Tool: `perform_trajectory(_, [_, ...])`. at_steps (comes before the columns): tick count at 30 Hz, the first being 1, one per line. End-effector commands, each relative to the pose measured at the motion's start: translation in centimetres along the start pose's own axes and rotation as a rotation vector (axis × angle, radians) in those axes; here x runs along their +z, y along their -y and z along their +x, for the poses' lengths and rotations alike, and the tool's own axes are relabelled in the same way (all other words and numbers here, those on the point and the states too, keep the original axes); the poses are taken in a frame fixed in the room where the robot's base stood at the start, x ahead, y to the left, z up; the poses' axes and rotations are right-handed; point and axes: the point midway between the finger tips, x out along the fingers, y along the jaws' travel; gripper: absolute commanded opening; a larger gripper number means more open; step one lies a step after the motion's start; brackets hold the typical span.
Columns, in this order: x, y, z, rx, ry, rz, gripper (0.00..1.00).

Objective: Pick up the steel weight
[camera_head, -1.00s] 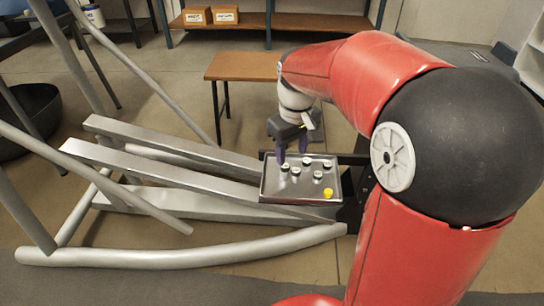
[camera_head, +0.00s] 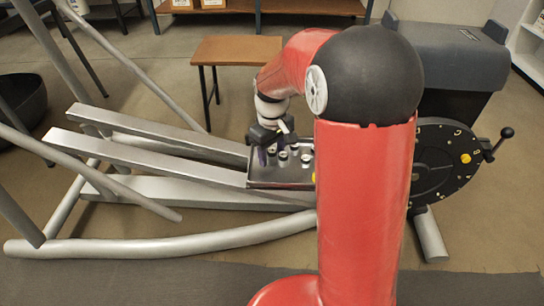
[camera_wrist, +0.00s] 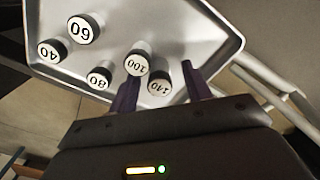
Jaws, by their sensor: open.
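Several small steel weights with numbered white tops stand on a metal tray (camera_head: 275,186). In the wrist view the tray (camera_wrist: 215,35) holds weights marked 40 (camera_wrist: 57,49), 60 (camera_wrist: 83,28), 80 (camera_wrist: 99,77), 100 (camera_wrist: 137,64) and 140 (camera_wrist: 159,86). My gripper (camera_head: 270,156) is low over the tray's left part in the head view. In the wrist view my gripper (camera_wrist: 160,88) is open, with the 140 weight between its dark fingers and the 100 weight just beyond. I cannot tell whether a finger touches either. My red arm hides the tray's right part in the head view.
A silver-framed elliptical machine (camera_head: 150,248) surrounds the tray on the left. A black disc with a crank handle (camera_head: 445,160) stands to the right. A brown-topped bench (camera_head: 237,50) is behind. A sliver of something yellow (camera_head: 314,178) shows beside my arm.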

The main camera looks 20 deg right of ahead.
Motion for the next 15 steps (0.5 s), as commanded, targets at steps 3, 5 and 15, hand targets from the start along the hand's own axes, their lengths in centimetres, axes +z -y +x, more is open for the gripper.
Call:
perform_trajectory(3, [0.0,0.0,-0.04,0.0,0.0,0.0,0.49])
perform_trajectory(5, [0.0,0.0,-0.05,0.0,0.0,0.0,0.43])
perform_trajectory(15, [0.0,-0.01,-0.08,0.0,0.0,0.0,0.0])
